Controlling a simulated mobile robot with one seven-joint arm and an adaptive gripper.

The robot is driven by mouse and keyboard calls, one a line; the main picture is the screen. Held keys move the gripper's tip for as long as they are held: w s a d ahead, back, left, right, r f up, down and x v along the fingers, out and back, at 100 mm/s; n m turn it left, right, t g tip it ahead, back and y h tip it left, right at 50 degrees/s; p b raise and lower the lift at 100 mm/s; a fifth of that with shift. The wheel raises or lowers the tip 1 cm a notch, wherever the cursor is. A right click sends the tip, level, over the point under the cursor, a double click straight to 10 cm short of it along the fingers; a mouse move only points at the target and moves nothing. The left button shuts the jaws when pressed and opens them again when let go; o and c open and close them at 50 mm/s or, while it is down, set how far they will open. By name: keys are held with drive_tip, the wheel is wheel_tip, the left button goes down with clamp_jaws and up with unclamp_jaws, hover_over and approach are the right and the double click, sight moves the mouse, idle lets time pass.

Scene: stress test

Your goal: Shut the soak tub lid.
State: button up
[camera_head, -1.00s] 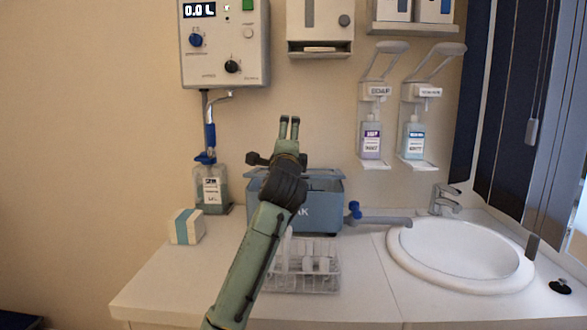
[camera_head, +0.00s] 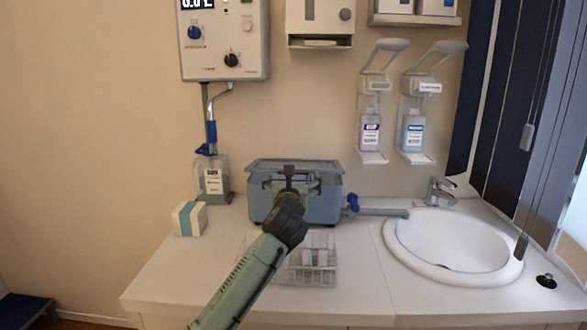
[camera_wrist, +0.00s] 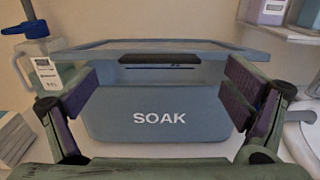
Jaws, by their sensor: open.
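The soak tub (camera_head: 325,208) is a blue-grey box on the counter against the wall. In the wrist view its front, marked SOAK (camera_wrist: 160,135), fills the middle. Its lid (camera_head: 295,165) spans the top as a wide, thin, nearly level panel, and it also shows in the wrist view (camera_wrist: 220,49). A dark handle-like bar (camera_wrist: 160,58) sits at the front below the lid edge. My arm hides part of the tub's front.
A clear rack (camera_head: 318,265) stands on the counter before the tub. A labelled bottle (camera_head: 213,180) and a small box (camera_head: 189,218) are at left. A blue-handled tap (camera_head: 354,203) and the sink (camera_head: 455,250) are at right. Soap dispensers (camera_head: 370,130) hang above.

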drive_tip(key=w+p, duration=0.1)
drive_tip(key=w, duration=0.4)
drive_tip(key=shift+w, duration=0.15)
drive_tip(key=shift+c, duration=0.6)
drive_tip(key=shift+r, duration=0.1)
drive_tip(key=c, duration=1.6)
drive_tip(key=shift+o, duration=0.2)
drive_tip(key=f+b, duration=0.1)
drive_tip(key=b, duration=0.1)
drive_tip(key=f+t+b, duration=0.1)
drive_tip(key=b, duration=0.1)
drive_tip(key=shift+s+f, duration=0.2)
drive_tip(key=shift+f, duration=0.1)
